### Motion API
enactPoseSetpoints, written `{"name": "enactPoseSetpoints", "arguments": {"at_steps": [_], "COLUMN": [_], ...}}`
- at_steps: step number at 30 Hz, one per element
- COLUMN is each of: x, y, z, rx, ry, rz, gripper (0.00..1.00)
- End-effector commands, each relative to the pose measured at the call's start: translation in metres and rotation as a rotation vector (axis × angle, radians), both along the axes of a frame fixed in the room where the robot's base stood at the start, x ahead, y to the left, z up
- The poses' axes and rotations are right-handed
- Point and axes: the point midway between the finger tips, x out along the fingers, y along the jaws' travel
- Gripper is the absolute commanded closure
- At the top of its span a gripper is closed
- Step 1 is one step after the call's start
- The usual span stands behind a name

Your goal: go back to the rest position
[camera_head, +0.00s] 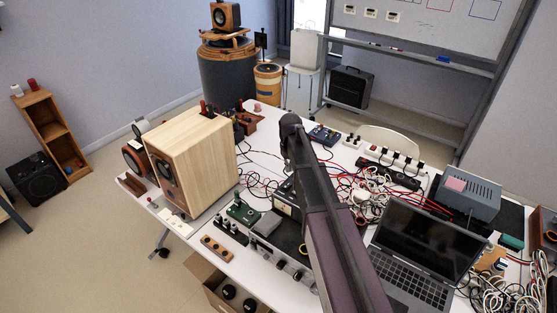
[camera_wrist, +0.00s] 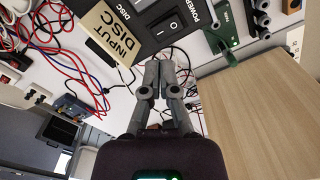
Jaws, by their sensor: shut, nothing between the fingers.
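My gripper (camera_wrist: 158,70) shows in the wrist view, its two grey fingers together and empty. It is above the table, with the tan "INPUT DISC" sign (camera_wrist: 112,33) to its upper left and a black switch panel (camera_wrist: 176,22) beyond its tips. The light wooden speaker box (camera_wrist: 262,115) lies to its right in that view. In the head view my dark arm rises across the middle of the table; the gripper itself cannot be made out there. Whether the fingers touch anything below cannot be told.
The wooden speaker box (camera_head: 198,160) stands tall on the left of the white table. A laptop (camera_head: 424,247), a grey power supply (camera_head: 467,195) and tangled cables (camera_head: 352,192) crowd the right. Small green boards (camera_head: 243,211) lie by the amplifier. A whiteboard (camera_head: 430,22) stands behind.

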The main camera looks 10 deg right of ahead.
Motion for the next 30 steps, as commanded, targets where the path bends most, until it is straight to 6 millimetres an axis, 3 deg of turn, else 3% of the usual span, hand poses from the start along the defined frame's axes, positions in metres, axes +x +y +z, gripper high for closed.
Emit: {"name": "enactPoseSetpoints", "arguments": {"at_steps": [5, 8, 15, 21, 25, 30], "x": [-0.029, -0.058, -0.149, -0.209, -0.228, -0.232], "y": [0.000, -0.001, -0.002, -0.002, -0.002, -0.002], "z": [-0.004, -0.007, -0.018, -0.024, -0.026, -0.026], "rx": [0.000, 0.000, -0.001, -0.001, -0.001, -0.001], "ry": [0.000, 0.000, 0.001, 0.001, 0.000, 0.001], "rz": [-0.025, -0.054, -0.152, -0.225, -0.251, -0.262], "gripper": [1.00, 1.00, 1.00, 1.00, 1.00, 1.00]}}
